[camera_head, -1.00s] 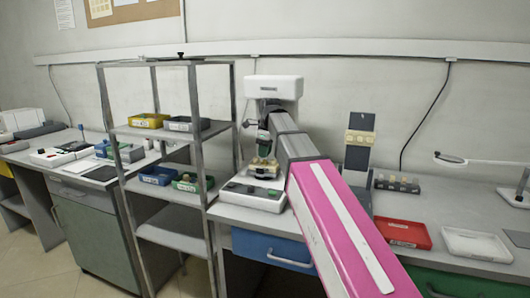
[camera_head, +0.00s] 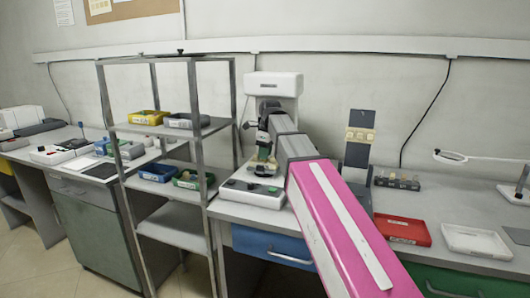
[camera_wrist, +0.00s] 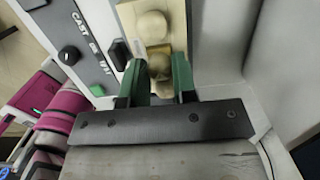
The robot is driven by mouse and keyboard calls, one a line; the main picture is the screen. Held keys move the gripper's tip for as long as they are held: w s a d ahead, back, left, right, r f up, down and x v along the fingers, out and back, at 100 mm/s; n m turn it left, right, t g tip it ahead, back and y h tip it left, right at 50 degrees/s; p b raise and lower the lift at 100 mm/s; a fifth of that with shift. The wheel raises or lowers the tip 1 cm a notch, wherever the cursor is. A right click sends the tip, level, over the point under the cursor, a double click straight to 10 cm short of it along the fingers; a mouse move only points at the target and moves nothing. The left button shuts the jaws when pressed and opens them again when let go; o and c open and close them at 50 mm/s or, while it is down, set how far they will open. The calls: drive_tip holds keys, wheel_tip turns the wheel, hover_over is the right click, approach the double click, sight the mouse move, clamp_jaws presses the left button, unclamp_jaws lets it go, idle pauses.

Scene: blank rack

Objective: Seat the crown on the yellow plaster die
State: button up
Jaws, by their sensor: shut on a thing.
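My gripper (camera_wrist: 160,78) points down at the cast unit, with its two green fingers on either side of a small tan-yellow piece. The jaws are shut on this piece, which appears to be the crown (camera_wrist: 159,66). A cream block (camera_wrist: 178,28) lies under and beyond the fingertips, with a rounded cream die (camera_wrist: 152,26) just past them. The fingers and the held piece hide what is directly below, so I cannot tell whether the crown touches a die. In the head view my gripper (camera_head: 263,163) is low over the unit's base.
The unit's base (camera_head: 252,193) has a labelled panel with a knob and buttons, close to the left of the fingers in the wrist view. Its white head (camera_head: 273,86) rises behind my arm. A metal shelf (camera_head: 190,125) stands left. A red tray (camera_head: 402,230) and white tray (camera_head: 476,243) lie right.

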drive_tip(key=shift+f, duration=0.2)
drive_tip(key=o, duration=1)
drive_tip(key=r, duration=0.7)
drive_tip(key=d+r, duration=0.1)
drive_tip(key=r, duration=0.2)
drive_tip(key=shift+s+d+r, duration=0.1)
drive_tip(key=shift+s+r, duration=0.15)
drive_tip(key=shift+r, duration=0.1)
